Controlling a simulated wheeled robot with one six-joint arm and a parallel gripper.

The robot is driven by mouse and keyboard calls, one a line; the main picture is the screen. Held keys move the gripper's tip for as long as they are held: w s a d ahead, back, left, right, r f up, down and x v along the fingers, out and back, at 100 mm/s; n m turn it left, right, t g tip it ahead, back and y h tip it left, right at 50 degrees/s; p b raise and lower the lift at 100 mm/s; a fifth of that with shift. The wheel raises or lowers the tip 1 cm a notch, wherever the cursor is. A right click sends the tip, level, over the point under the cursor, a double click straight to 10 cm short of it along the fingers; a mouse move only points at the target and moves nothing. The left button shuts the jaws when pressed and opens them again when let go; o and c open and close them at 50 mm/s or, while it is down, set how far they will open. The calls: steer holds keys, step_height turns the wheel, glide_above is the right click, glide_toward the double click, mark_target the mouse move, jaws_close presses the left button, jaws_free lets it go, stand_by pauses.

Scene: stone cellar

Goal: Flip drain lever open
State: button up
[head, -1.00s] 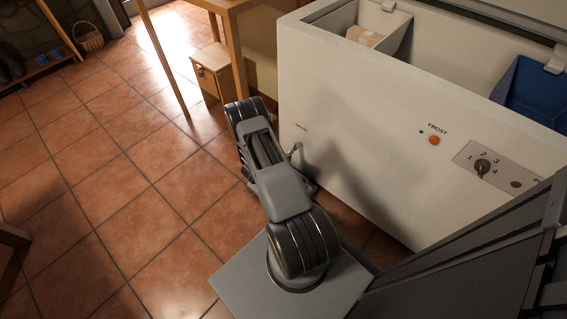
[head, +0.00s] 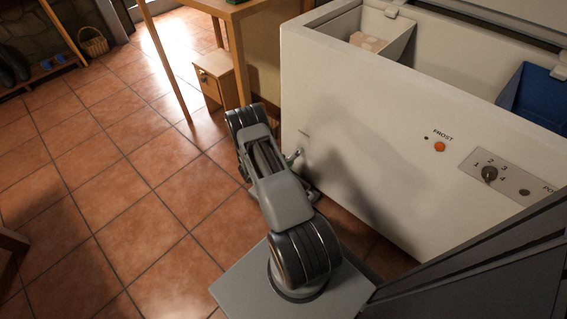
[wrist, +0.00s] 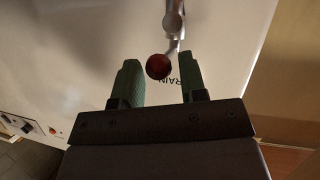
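The drain lever (wrist: 174,25) shows in the wrist view as a grey metal rod on the white chest freezer (head: 350,120), ending in a dark red ball knob (wrist: 158,66). In the head view a small part of the lever (head: 296,155) shows low on the freezer's front, beside my arm. My gripper (wrist: 159,78) is open, with one green finger on each side of the knob in the wrist view. I see a gap on both sides and cannot tell the depth between knob and fingertips. In the head view my arm hides the fingers.
The printed label (wrist: 185,80) is partly covered by the right finger. A dial (head: 489,174) and an orange light (head: 440,147) are farther right on the freezer. A wooden table (head: 236,50) and box (head: 214,78) stand at its left. The tiled floor to the left is open.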

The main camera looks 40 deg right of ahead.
steer(key=shift+o, duration=1)
steer(key=shift+a, duration=0.2)
steer(key=shift+a, duration=0.1)
steer(key=p+v, duration=0.4)
steer(key=v, duration=0.9)
steer(key=shift+a, duration=0.3)
steer(key=shift+w, duration=0.1)
